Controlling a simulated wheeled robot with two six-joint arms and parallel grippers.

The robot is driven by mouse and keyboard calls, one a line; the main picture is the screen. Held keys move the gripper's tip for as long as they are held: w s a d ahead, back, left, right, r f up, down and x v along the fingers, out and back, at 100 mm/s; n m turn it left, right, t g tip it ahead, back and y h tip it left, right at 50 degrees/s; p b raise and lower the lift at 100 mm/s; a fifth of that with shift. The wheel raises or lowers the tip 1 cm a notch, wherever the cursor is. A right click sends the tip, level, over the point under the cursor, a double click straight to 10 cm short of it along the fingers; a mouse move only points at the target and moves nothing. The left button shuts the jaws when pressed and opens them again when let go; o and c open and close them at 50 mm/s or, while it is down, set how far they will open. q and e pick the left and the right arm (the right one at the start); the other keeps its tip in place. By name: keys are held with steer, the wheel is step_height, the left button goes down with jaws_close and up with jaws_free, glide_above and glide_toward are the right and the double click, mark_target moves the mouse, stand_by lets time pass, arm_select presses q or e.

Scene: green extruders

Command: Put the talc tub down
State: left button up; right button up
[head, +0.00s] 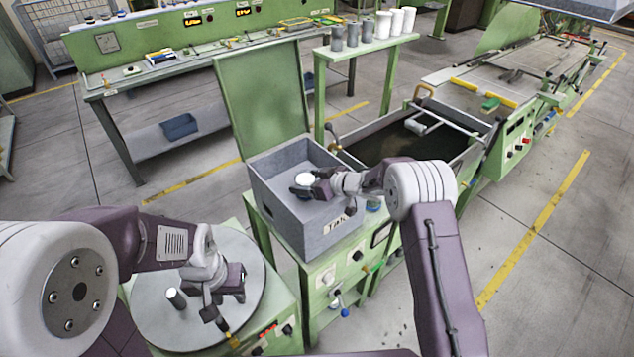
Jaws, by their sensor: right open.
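A small round tub with a white top (305,179), which looks like the talc tub, is inside the open grey box (283,219). My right gripper (309,188) reaches into the box from the right. Its jaws are open right at the tub and partly hide its side. I cannot tell whether the tub touches the box floor. My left gripper (226,305) points down low over the round grey turntable (160,325) at lower left. I see nothing clearly between its fingers.
Grey and white cups (383,25) line a green shelf behind. A dark-filled trough (410,150) lies right of the box.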

steer(key=v, duration=1.1)
steer(key=shift+s+r+b, duration=0.15)
steer(key=shift+r+b, duration=0.05)
steer(key=shift+b, duration=0.1)
steer(key=shift+d, duration=0.1)
